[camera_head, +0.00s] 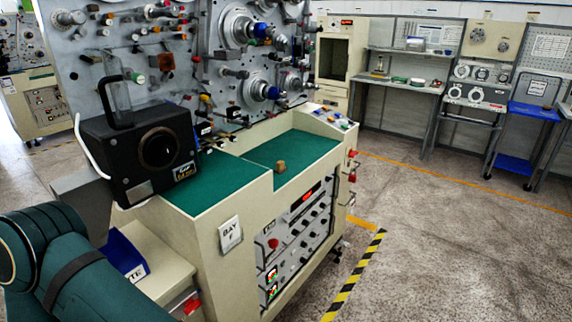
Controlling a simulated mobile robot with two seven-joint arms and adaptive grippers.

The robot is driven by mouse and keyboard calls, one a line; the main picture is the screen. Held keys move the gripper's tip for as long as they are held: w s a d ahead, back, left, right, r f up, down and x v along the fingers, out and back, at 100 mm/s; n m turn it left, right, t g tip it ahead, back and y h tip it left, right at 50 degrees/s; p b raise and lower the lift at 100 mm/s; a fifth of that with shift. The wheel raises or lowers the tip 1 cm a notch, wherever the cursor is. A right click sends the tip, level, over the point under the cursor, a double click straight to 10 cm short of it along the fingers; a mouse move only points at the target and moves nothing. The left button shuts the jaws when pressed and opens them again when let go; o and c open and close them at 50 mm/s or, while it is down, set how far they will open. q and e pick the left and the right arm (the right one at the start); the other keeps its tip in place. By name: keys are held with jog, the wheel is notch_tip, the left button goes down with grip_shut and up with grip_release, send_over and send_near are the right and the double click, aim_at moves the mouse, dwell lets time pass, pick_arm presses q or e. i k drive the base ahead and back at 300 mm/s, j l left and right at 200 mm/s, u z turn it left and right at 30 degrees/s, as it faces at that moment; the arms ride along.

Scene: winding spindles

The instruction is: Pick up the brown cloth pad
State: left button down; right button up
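A small brown block-like piece, which looks like the brown cloth pad (280,166), lies on the green top surface (300,150) of the winding machine, near the middle of the view. It is small in the picture, so its cloth texture cannot be made out. Nothing touches it from above. My teal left arm comes in at the lower left, well apart from the pad. Neither my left gripper nor my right gripper is in view.
A black boxy device (140,152) with a round lens stands at the machine's left end. Spindles and knobs crowd the upright panel (190,80) behind the green surface. A blue bin (125,255) is at lower left. Open floor (440,240) lies to the right.

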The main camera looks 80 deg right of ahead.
aim_at(281, 168)
jog(key=k+l, duration=0.15)
jog(key=l, duration=0.3)
jog(key=k+l, duration=0.15)
jog(key=l, duration=0.3)
jog(key=k+l, duration=0.15)
jog(key=l, duration=0.35)
jog(key=k+l, duration=0.15)
jog(key=l, duration=0.3)
jog(key=k+l, duration=0.1)
jog(key=l, duration=0.35)
jog(key=k+l, duration=0.15)
jog(key=l, duration=0.3)
jog(key=k+l, duration=0.15)
jog(key=l, duration=0.3)
jog(key=k+l, duration=0.15)
jog(key=l, duration=0.3)
